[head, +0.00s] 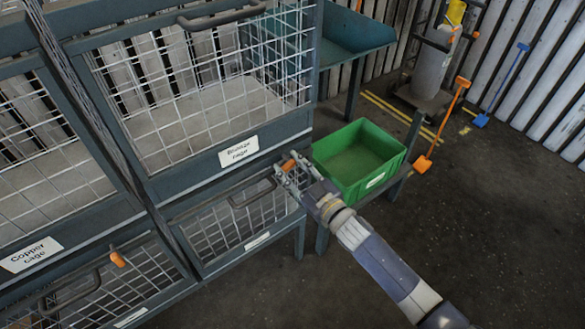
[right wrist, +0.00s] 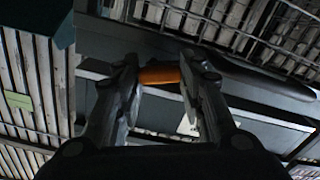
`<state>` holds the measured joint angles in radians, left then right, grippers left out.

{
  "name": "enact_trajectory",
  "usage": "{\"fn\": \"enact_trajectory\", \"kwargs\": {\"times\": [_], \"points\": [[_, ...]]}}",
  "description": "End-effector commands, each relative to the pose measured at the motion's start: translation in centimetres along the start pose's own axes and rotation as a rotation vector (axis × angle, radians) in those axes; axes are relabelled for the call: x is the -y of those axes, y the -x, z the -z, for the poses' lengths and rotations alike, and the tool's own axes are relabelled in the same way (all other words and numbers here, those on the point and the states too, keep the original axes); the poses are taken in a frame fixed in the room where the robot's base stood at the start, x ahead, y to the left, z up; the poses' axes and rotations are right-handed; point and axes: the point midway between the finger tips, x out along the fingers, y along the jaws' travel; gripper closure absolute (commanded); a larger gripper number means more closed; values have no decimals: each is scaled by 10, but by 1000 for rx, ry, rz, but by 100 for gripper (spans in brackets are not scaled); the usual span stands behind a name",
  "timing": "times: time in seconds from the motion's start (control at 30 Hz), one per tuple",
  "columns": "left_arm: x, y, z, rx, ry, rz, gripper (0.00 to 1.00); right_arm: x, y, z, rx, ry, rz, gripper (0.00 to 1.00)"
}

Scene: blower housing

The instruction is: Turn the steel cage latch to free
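My right gripper (head: 290,168) is at the upper right of the lower middle cage door (head: 240,222), at a small orange latch (head: 288,165). In the right wrist view, the orange latch (right wrist: 159,75) lies across the gap between the two fingertips (right wrist: 160,72). The fingers stand apart on either side of it; whether they press on it I cannot tell. The label (head: 257,240) on this lower door is too small to read, so I cannot confirm it is the steel cage. My left gripper is not in view.
The Bronze cage label (head: 238,151) is above, and the Copper cage label (head: 30,254) is at the left. Another orange latch (head: 118,259) is at the lower left. A green crate (head: 333,168) stands close to my right gripper. The floor (head: 490,240) at the right is clear.

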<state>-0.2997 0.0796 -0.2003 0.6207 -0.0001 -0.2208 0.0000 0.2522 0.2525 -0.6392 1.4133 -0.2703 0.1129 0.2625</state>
Motion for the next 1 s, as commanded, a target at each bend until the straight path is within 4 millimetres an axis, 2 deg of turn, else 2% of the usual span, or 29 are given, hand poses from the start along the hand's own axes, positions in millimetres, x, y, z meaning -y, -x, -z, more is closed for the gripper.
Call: {"fn": "enact_trajectory", "kwargs": {"times": [0.17,0.3,0.5,0.83,0.87,0.9,1.0], "points": [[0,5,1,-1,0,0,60,-1,0,2,1,-42,1,88],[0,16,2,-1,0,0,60,-1,0,5,1,-186,1,88],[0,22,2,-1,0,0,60,-2,0,4,0,-350,0,88],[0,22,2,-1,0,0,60,-1,0,3,0,-375,0,88],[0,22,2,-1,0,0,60,-1,0,3,0,-375,0,59],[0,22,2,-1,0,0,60,-1,0,3,0,-375,0,55],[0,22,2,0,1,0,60,-1,0,3,0,-374,0,55]]}}
